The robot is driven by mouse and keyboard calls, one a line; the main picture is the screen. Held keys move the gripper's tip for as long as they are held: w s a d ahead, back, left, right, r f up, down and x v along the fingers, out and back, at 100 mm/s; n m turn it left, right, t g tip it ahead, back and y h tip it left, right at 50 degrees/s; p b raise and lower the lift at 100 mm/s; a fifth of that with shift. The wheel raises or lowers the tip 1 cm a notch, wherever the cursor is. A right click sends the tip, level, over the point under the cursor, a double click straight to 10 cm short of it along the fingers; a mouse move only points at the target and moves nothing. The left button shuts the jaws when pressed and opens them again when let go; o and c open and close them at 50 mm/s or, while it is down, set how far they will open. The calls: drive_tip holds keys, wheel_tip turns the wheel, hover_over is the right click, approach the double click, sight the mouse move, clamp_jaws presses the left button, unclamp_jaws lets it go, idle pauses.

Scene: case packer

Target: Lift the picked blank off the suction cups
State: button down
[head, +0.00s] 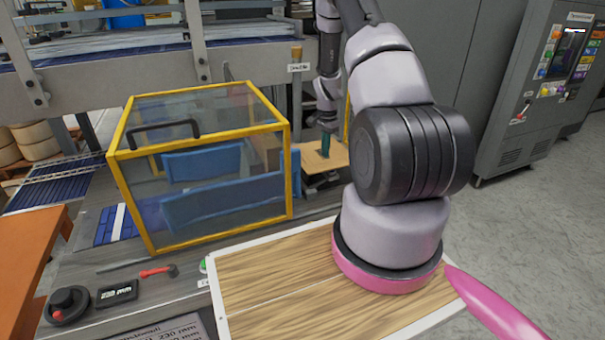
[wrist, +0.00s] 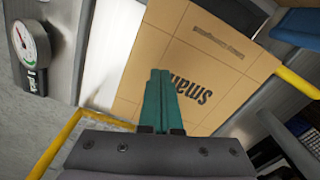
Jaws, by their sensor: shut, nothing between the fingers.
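The picked blank is a flat tan cardboard sheet (wrist: 225,62) with dark "small" lettering, which reads upside down in the wrist view. In the head view the blank (head: 338,158) lies roughly level beside the yellow-framed guard. My gripper (wrist: 160,74) has green fingers, closed together with nothing between them. They overlap the blank in the wrist view. In the head view my gripper (head: 325,154) points down over the blank; I cannot tell whether the fingertips touch it. The suction cups cannot be made out.
A clear guard box with a yellow frame (head: 291,170) and blue parts inside stands left of the blank. A round gauge (wrist: 30,45) shows at the wrist view's left. A red-handled tool (head: 159,271) lies in front. A grey control cabinet (head: 530,100) stands right, with open floor before it.

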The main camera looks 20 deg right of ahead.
sight(314, 168)
drive_tip(key=s+a, duration=0.4)
drive_tip(key=a, duration=0.7)
drive_tip(key=f, duration=0.5)
drive_tip(key=shift+s+a, duration=0.15)
drive_tip(key=shift+a, duration=0.1)
drive_tip(key=shift+w+d, duration=0.25)
drive_tip(key=shift+d, duration=0.25)
drive_tip(key=shift+w+d, duration=0.3)
drive_tip(key=shift+d, duration=0.55)
drive_tip(key=shift+w+d, duration=0.3)
drive_tip(key=shift+d, duration=0.55)
drive_tip(key=shift+w+d, duration=0.3)
drive_tip(key=shift+d, duration=0.55)
